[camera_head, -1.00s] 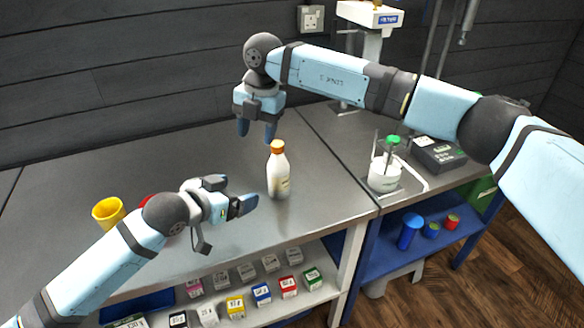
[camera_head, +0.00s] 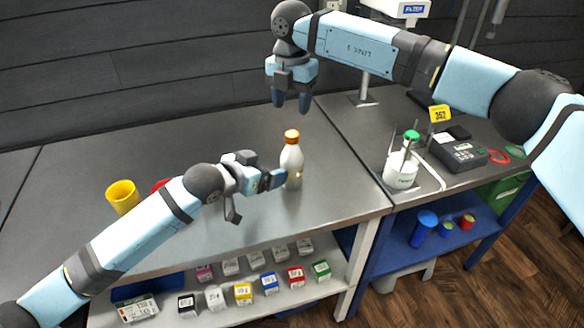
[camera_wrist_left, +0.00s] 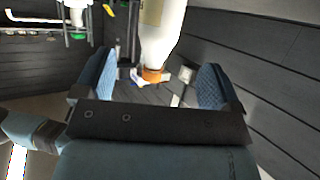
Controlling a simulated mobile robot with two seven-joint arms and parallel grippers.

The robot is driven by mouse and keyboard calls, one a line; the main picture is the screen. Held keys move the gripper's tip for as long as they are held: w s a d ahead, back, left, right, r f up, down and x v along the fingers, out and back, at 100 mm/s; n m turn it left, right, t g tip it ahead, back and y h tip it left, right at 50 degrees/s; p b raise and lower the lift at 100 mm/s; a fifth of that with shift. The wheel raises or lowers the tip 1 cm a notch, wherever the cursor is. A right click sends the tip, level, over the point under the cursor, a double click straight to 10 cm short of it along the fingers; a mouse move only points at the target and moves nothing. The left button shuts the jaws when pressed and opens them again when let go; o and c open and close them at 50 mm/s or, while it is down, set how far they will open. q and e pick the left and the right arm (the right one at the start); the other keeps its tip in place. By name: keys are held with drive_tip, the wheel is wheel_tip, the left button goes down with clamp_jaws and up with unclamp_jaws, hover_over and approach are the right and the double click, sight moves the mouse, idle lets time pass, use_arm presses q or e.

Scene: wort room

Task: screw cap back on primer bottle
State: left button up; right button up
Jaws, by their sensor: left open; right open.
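The primer bottle (camera_head: 291,168) is a pale cream bottle standing upright on the steel bench. An orange cap (camera_head: 292,136) sits on its top; how tightly cannot be told. My left gripper (camera_head: 274,180) is open at the bottle's lower left side, its fingertips close to the body. In the left wrist view the bottle (camera_wrist_left: 160,35) appears upside down between the two spread fingers, orange cap (camera_wrist_left: 152,75) downward; contact cannot be told. My right gripper (camera_head: 291,102) is open and empty, pointing down, higher in the picture than the cap and apart from it.
A yellow cup (camera_head: 122,196) and a red item (camera_head: 160,184), partly hidden by my left arm, are at the left. A white beaker (camera_head: 400,172) with tools and a dark device (camera_head: 459,153) stand on the right bench. Small boxes fill the shelf below. Bench behind the bottle is clear.

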sight(284, 163)
use_arm(q)
drive_tip(key=x, duration=1)
drive_tip(key=shift+f, duration=0.1)
drive_tip(key=c, duration=1.2)
clamp_jaws()
use_arm(e)
drive_tip(key=shift+c, duration=1.1)
drive_tip(key=n, duration=1)
drive_tip(key=shift+n, duration=0.3)
drive_tip(key=n, duration=1.2)
